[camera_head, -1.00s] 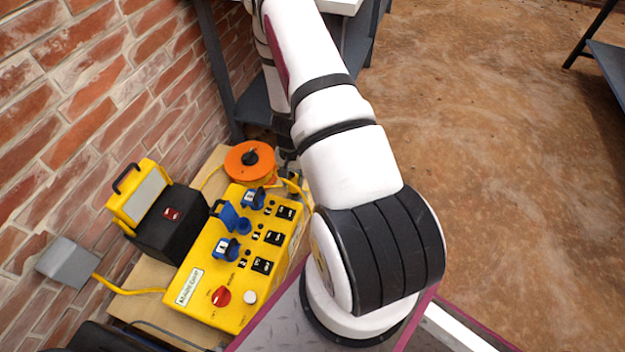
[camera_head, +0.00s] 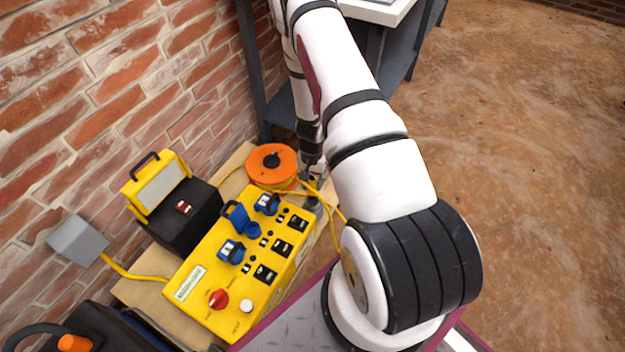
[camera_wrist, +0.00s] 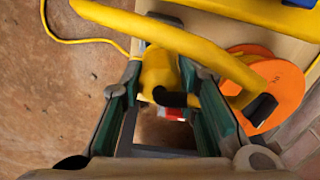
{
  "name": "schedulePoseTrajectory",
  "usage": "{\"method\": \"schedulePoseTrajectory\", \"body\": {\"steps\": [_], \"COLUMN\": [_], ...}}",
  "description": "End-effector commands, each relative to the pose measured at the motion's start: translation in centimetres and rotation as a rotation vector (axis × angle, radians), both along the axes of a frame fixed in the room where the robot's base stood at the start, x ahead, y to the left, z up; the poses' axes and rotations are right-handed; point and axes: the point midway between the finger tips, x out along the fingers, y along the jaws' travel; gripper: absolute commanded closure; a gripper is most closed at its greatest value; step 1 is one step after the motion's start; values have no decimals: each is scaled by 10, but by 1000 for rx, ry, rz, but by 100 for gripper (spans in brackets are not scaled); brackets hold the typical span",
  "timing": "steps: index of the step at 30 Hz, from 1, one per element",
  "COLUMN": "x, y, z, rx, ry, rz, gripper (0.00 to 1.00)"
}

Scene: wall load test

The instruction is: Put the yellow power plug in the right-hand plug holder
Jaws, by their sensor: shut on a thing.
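My gripper (camera_wrist: 170,105) is shut on the yellow power plug (camera_wrist: 158,72), which sits between the green-lined fingers in the wrist view. A black part and a small red-and-white part show on the plug's near side. In the head view my gripper (camera_head: 313,182) is small and dark, beside the right far end of the yellow power box (camera_head: 205,262); the plug is not clear there. The box carries several blue sockets; the middle one (camera_head: 238,217) has its lid raised. I cannot tell which part is the right-hand plug holder.
An orange cable reel (camera_head: 272,165) lies behind the box, close to my gripper; it also shows in the wrist view (camera_wrist: 285,82). A yellow-and-black case (camera_head: 175,205) stands left, by the brick wall. Yellow cable loops near my gripper. Shelving stands beyond; open floor lies right.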

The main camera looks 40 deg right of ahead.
Motion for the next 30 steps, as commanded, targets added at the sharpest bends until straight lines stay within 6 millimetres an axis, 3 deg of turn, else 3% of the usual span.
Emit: {"method": "schedulePoseTrajectory", "body": {"steps": [15,30], "x": [0,0], "y": [0,0], "z": [-38,-43], "rx": [-1,-1], "ry": [-1,-1], "rz": [0,-1], "gripper": [100,100]}}
